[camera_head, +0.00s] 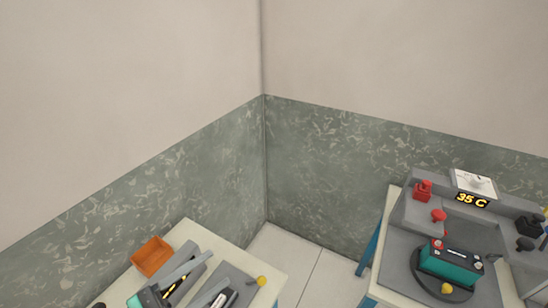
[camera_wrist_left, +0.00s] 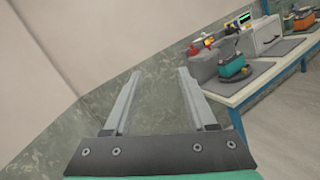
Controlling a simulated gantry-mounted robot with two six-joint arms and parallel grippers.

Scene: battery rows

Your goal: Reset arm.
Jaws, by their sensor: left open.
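My left gripper (camera_head: 217,269) shows at the lower left of the head view, above a pale table (camera_head: 186,232). Its two grey fingers are apart. In the left wrist view the fingers (camera_wrist_left: 160,75) are spread with only wall between them, and they hold nothing. A teal battery with a black top (camera_head: 450,264) stands on a grey station on the right table, well away from my left gripper. It also shows in the left wrist view (camera_wrist_left: 233,69). My right gripper is in neither view.
An orange bin (camera_head: 152,256) and a yellow knob (camera_head: 262,281) are near my left gripper. Walls meet in a corner behind; floor (camera_head: 295,262) shows between the tables.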

